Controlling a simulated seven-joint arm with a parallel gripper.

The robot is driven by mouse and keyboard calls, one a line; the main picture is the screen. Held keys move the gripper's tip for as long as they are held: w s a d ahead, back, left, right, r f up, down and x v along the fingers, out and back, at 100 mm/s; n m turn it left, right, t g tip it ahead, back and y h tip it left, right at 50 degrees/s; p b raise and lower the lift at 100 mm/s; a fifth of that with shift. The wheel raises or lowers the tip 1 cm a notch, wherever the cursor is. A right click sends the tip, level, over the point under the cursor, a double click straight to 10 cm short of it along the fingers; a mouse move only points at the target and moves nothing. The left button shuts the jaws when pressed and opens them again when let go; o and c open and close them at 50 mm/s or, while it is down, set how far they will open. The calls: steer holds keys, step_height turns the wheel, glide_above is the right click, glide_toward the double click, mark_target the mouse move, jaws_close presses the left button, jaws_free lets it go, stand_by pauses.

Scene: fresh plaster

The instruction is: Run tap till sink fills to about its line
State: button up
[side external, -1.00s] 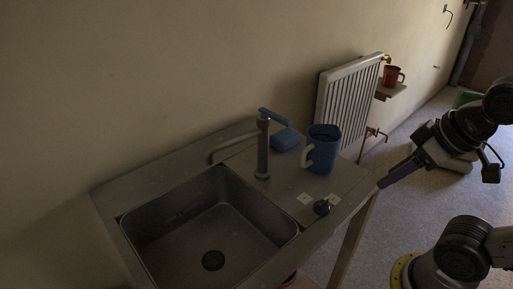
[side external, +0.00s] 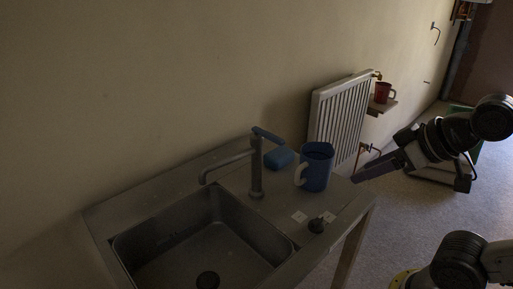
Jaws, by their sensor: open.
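The grey metal sink (side external: 246,226) is sunk into the counter; its basin looks empty, with a dark round drain (side external: 208,280) at the bottom. I cannot make out a fill line. The grey tap (side external: 257,170) stands behind the basin, spout pointing left over it, with a blue lever (side external: 267,135) on top. No water shows at the spout. A small dark knob (side external: 317,226) sits at the counter's right front between two white labels (side external: 299,216). My gripper (side external: 358,176) is open, beside the counter's right end, pointing left, apart from the tap and knob.
A blue jug (side external: 317,168) with a pale handle stands on the counter between my gripper and the tap. A blue block-like item (side external: 279,157) lies behind the tap.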

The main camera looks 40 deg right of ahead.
steer(key=w+r+t, duration=0.5)
steer(key=w+t, duration=0.2)
steer(key=w, duration=0.4)
steer(key=t, duration=0.3)
glide_toward(266, 132)
steer(key=w, duration=1)
jaws_close()
stand_by(0.9)
